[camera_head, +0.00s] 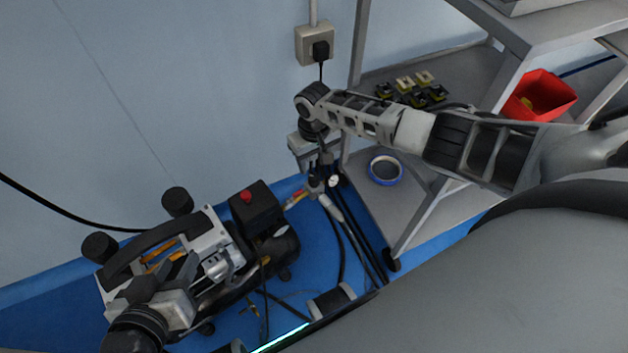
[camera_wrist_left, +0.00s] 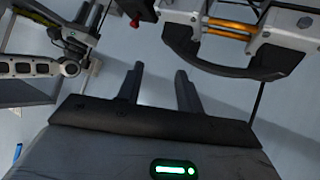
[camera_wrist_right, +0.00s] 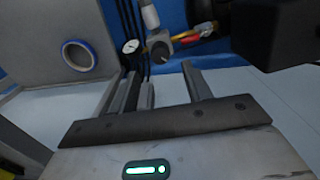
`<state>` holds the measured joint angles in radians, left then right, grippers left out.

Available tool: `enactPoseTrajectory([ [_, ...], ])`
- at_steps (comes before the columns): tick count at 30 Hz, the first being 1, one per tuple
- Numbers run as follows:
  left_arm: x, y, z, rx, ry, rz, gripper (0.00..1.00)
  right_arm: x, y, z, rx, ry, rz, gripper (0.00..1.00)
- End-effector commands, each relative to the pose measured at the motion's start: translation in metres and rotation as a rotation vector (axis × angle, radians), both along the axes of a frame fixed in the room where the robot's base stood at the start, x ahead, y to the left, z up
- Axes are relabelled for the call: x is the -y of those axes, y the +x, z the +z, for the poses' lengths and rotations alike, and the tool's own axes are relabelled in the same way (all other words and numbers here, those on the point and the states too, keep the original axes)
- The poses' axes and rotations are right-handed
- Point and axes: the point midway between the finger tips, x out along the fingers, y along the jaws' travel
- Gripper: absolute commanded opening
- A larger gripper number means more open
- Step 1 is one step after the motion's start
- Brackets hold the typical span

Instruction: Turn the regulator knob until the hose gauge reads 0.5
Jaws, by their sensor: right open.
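The small round white-faced hose gauge (camera_head: 333,181) hangs by the shelf leg in the head view. In the right wrist view the gauge (camera_wrist_right: 131,46) is beside the dark regulator knob (camera_wrist_right: 160,50); its reading is too small to make out. My right gripper (camera_head: 325,163) points down at this fitting, its fingers apart. In the right wrist view the right gripper (camera_wrist_right: 160,85) has the knob ahead of its fingertips, between their lines; I see no grip on it. My left gripper (camera_wrist_left: 158,78) is open and empty near the compressor handle.
The compressor (camera_head: 210,250), with a red button (camera_head: 246,197), stands on the blue floor at left. Hoses (camera_head: 350,235) run down beside the fitting. The shelf (camera_head: 430,195) at right holds a blue tape roll (camera_head: 385,171) and a red bin (camera_head: 540,95). A wall socket (camera_head: 316,45) is above.

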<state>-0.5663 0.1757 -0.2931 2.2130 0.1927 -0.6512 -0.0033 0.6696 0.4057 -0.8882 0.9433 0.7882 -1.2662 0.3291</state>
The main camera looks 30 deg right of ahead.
Motion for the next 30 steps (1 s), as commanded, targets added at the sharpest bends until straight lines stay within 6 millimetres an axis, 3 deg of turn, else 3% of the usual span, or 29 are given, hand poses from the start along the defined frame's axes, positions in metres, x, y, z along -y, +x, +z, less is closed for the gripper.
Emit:
enactPoseTrajectory([
  [1,0.003,0.001,-0.009,0.03,-0.014,-0.006,0.36,0.0,0.0,-0.019,0.0,-0.001,0.001,0.49],
  [9,0.015,0.004,0.021,0.208,-0.118,-0.013,0.36,0.0,0.0,-0.053,0.001,0.0,0.001,0.49],
  [24,0.018,0.004,0.036,0.257,-0.175,-0.013,0.36,0.0,0.0,-0.06,0.001,0.001,0.0,0.49],
  [29,0.018,0.004,0.036,0.257,-0.174,-0.012,0.36,0.0,0.0,-0.061,0.0,0.001,0.0,0.07],
  [30,0.018,0.004,0.036,0.257,-0.174,-0.012,0.36,0.0,0.0,-0.061,0.0,0.001,0.0,0.04],
])
